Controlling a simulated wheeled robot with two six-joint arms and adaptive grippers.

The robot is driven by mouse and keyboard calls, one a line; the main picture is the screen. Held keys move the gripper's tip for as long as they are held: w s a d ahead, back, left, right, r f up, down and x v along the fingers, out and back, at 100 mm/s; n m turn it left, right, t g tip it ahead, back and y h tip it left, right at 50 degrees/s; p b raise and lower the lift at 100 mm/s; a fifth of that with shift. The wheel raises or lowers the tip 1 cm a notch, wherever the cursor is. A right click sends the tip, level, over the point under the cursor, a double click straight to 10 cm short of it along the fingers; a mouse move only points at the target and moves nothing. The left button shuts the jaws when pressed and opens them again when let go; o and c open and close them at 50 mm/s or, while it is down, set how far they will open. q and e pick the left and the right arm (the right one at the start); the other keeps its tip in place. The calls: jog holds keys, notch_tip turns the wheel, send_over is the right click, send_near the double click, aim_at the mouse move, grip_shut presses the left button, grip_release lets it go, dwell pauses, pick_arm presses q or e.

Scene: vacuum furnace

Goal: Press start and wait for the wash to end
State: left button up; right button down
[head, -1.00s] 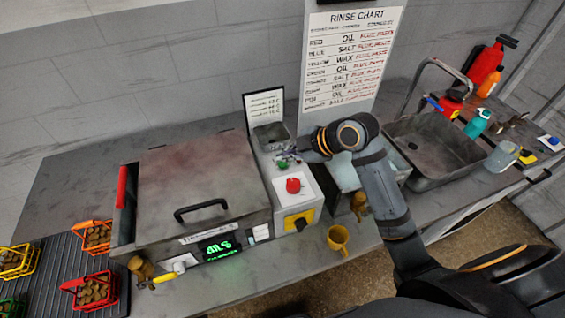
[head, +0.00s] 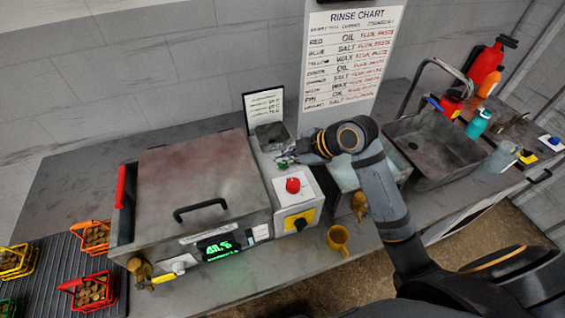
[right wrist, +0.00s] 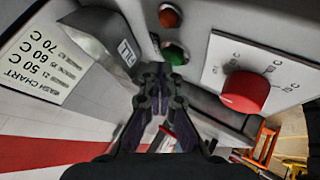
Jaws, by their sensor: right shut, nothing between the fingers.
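The washer (head: 190,170) is a grey metal box with its lid down and a black handle (head: 200,207) on it. Its front display (head: 220,247) glows green; I cannot read it surely. Beside it is a control panel with a red knob (head: 293,185), also large in the right wrist view (right wrist: 245,91). A green button (right wrist: 174,53) and a dark red one (right wrist: 170,17) sit on the panel. My right gripper (right wrist: 155,76) is shut and empty, fingertips close to the green button; I cannot tell whether they touch it. My left gripper is not in view.
Baskets of brass-coloured parts, such as a red one (head: 90,291), stand on the ribbed mat at left. The sink (head: 430,148) and bottles are at right. A wash chart (right wrist: 45,65) is behind the panel.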

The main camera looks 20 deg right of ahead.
jog(key=shift+f, duration=0.4)
dwell(0.5)
jog(key=shift+r+p, duration=0.6)
jog(key=shift+r, duration=0.25)
notch_tip(320, 180, up, 5)
jog(key=p, duration=0.4)
jog(key=shift+r+p, duration=0.1)
jog(key=shift+p, duration=0.25)
